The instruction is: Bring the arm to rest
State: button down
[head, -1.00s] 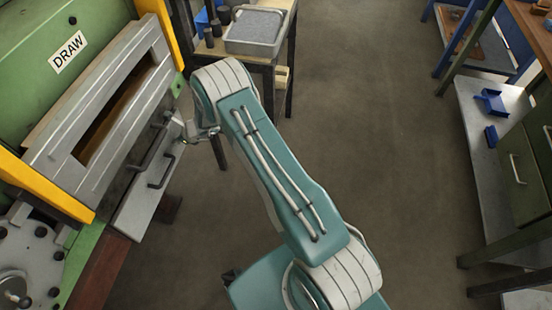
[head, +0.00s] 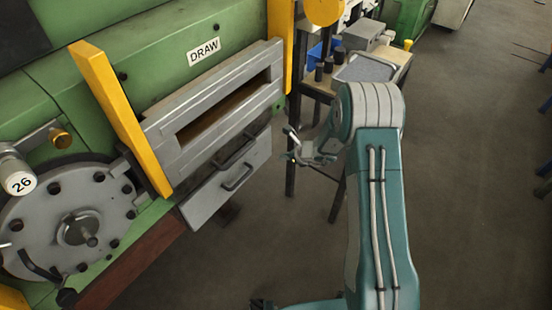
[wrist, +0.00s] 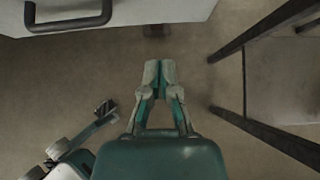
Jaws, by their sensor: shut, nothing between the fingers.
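My gripper (head: 291,144) is at the end of my teal and white arm, in front of the green furnace (head: 150,45) and to the right of its lower grey drawer front. In the wrist view my gripper (wrist: 159,66) has its two fingertips together, with nothing between them, above the bare floor. The drawer front (head: 225,190) with its dark handle (head: 240,177) is apart from my gripper. The same handle (wrist: 68,22) shows at the top left of the wrist view.
A work table (head: 318,88) with a grey tray (head: 366,68) stands behind my arm, its dark legs close to my gripper.

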jog(key=shift+s+d+r, duration=0.15)
jog(key=shift+s+r, duration=0.15)
jog(key=shift+r, duration=0.05)
jog(key=s+a+r+n+g, duration=0.1)
jog(key=s+r+n, duration=0.6)
jog(key=r, duration=0.5)
jog(key=s+a+r+n+g, duration=0.1)
jog(key=s+r+n, duration=0.6)
jog(key=r, duration=0.5)
jog(key=s+d+r+n+h, duration=0.2)
jog(key=s+r+n, duration=0.1)
jog(key=s, duration=0.4)
jog(key=s+d+r+n+t+h, duration=0.1)
jog(key=s+d+r+n+h, duration=0.1)
jog(key=s+n, duration=0.3)
jog(key=s+d+r+n+h, duration=0.3)
jog(key=s+d+r+n, duration=0.1)
jog(key=s, duration=0.6)
jog(key=shift+d, duration=0.25)
jog(key=shift+s, duration=0.1)
